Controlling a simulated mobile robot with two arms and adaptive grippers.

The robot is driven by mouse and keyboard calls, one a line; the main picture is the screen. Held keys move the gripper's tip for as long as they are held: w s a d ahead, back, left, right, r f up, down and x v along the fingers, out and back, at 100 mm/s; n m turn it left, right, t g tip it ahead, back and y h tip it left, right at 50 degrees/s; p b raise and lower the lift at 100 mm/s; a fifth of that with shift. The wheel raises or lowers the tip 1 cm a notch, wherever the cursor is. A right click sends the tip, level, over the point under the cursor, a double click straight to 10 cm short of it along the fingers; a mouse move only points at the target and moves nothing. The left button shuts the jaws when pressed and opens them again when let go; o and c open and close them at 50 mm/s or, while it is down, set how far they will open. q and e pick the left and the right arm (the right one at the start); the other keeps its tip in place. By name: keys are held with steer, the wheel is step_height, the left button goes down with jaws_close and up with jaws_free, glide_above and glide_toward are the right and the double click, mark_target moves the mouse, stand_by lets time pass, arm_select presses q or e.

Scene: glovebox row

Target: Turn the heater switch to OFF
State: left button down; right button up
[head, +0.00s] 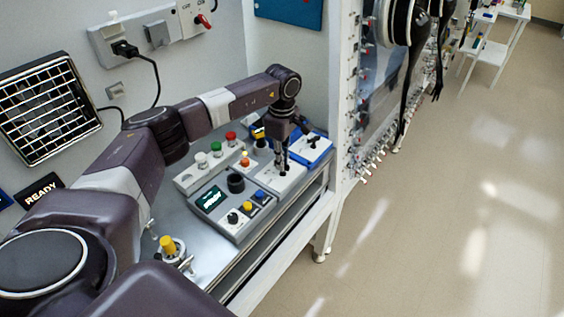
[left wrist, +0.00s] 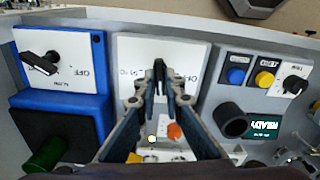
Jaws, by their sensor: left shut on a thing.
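My left gripper (head: 283,168) points down at a grey box with a white top plate (head: 291,181) on the bench. In the left wrist view, the fingertips (left wrist: 161,88) are closed around a dark knob that stands up from this white plate (left wrist: 132,56). The fingers hide most of the knob, so its angle is hard to tell. The plate's lettering is upside down and partly hidden; I cannot read a heater label. A blue box beside it carries a black switch handle (left wrist: 40,58) on a white plate marked OFF. My right gripper is not in view.
A grey console (head: 237,205) with a small screen, a dial and yellow and blue buttons stands close by. Red, green and white buttons (head: 216,147) sit behind. A yellow-topped part (head: 168,244) is near the front. Open floor (head: 440,230) lies right of the bench.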

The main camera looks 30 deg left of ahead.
arm_select(q)
steer(key=n+b, duration=0.1)
steer(key=n, duration=0.2)
steer(key=shift+n+b, duration=0.3)
steer(key=shift+n, duration=0.8)
steer(key=shift+r, duration=0.1)
steer(key=c, duration=2)
jaws_free()
steer(key=shift+c, duration=0.2)
step_height(320, 180, up, 12)
